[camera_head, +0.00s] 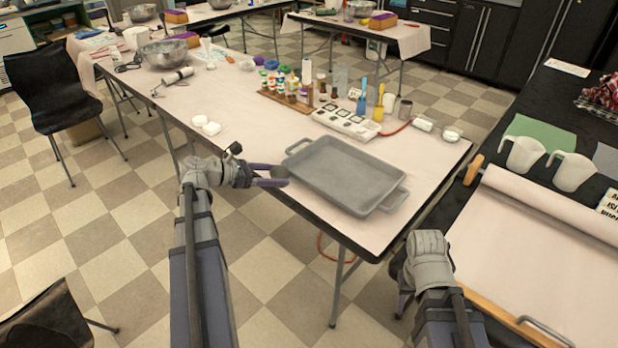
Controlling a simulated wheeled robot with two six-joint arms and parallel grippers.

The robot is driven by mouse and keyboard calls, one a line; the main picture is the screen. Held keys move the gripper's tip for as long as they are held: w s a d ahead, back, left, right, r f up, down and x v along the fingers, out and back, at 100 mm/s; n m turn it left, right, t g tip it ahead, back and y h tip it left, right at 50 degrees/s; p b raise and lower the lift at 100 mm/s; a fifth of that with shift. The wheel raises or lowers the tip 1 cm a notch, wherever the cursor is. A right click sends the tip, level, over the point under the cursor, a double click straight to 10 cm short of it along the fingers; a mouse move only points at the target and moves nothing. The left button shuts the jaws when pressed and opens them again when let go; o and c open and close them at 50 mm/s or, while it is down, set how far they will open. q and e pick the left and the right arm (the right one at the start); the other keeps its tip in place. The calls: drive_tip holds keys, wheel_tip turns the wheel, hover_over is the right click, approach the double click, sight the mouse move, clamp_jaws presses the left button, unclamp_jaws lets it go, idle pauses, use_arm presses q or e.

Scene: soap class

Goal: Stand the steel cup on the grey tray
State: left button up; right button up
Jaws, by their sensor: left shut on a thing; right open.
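The grey tray (345,172) lies empty near the front right corner of the long table, a handle at each end. My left gripper (272,176) is at the tray's left front side, shut on a small dark grey thing (281,172). This thing is mostly hidden by the fingers, and I cannot tell whether it is a steel cup or whether it touches the tray. A grey metallic cup (404,110) stands upright at the back right of the table. My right gripper (403,300) is open, low beside the table's right end, partly hidden by its own wrist.
Behind the tray are a white palette box (346,123), a blue brush (362,100), a yellow brush (378,108) and several small bottles. White jars (451,135) stand at the right. A black counter with white jugs (523,154) is at far right. The table's left middle is mostly clear.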

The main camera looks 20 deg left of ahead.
use_arm(q)
drive_tip(key=shift+a, duration=0.2)
drive_tip(key=w+d+y, duration=0.1)
drive_tip(key=w+d, duration=0.1)
drive_tip(key=w, duration=0.2)
drive_tip(key=w+d+n, duration=0.1)
drive_tip(key=w, duration=0.2)
drive_tip(key=w+d+n+t+y, duration=0.1)
drive_tip(key=w+d, duration=0.1)
drive_tip(key=w, duration=0.2)
drive_tip(key=shift+w+d+y, duration=0.3)
drive_tip(key=shift+w, duration=0.05)
drive_tip(key=n+t+y, duration=0.2)
drive_tip(key=n, duration=0.1)
hover_over(339, 178)
wheel_tip(339, 178, down, 10)
drive_tip(key=b, duration=0.9)
drive_tip(key=shift+d+r, duration=0.1)
drive_tip(key=shift+r, duration=0.25)
use_arm(e)
wheel_tip(339, 178, down, 9)
drive_tip(key=shift+a, duration=0.3)
drive_tip(key=shift+f, duration=0.1)
use_arm(q)
drive_tip(key=o, duration=1.3)
use_arm(e)
drive_tip(key=shift+f, duration=0.15)
